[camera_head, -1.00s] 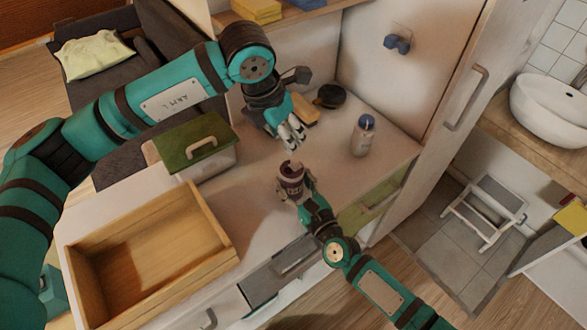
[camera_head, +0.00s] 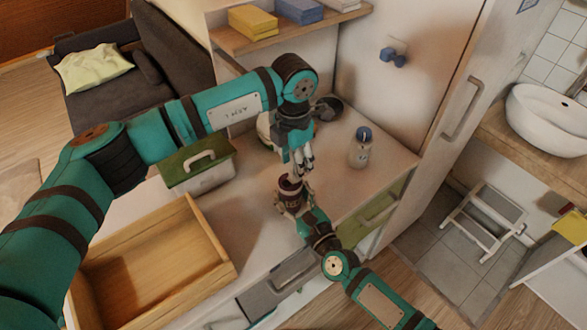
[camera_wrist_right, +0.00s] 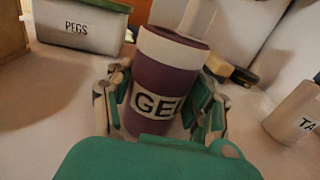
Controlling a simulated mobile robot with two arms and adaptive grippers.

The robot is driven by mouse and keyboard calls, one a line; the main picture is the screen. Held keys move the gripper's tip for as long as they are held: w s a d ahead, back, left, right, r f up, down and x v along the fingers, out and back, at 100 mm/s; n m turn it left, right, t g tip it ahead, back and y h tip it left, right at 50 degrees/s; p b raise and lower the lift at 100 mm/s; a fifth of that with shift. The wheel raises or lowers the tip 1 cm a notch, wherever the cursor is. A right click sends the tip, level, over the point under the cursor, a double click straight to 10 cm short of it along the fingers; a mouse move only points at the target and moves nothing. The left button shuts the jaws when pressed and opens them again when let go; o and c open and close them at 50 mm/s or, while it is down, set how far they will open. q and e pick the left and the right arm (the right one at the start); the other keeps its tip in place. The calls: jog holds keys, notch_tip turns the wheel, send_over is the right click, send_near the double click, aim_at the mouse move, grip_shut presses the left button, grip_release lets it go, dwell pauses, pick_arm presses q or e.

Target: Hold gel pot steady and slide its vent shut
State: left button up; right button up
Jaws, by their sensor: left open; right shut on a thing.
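The gel pot (camera_head: 290,184) is a dark purple pot near the counter's front edge. My right gripper (camera_head: 294,204) is shut around the pot's sides, with a finger on each side. My left gripper (camera_head: 304,168) is open, fingers pointing down, just above and slightly right of the pot's top in the head view. Touch between the left fingers and the pot cannot be told. The vent is too small to make out.
A green-lidded box (camera_head: 210,178), labelled PEGS in the wrist view, and an open wooden drawer box (camera_head: 215,235) stand to the left. A blue-capped bottle (camera_head: 360,150) stands to the right. A dark round object (camera_head: 328,108) sits behind. Counter between pot and bottle is clear.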

pick_arm(q)
jog(key=shift+f, duration=1.45)
jog(key=shift+c, duration=0.2)
grip_shut()
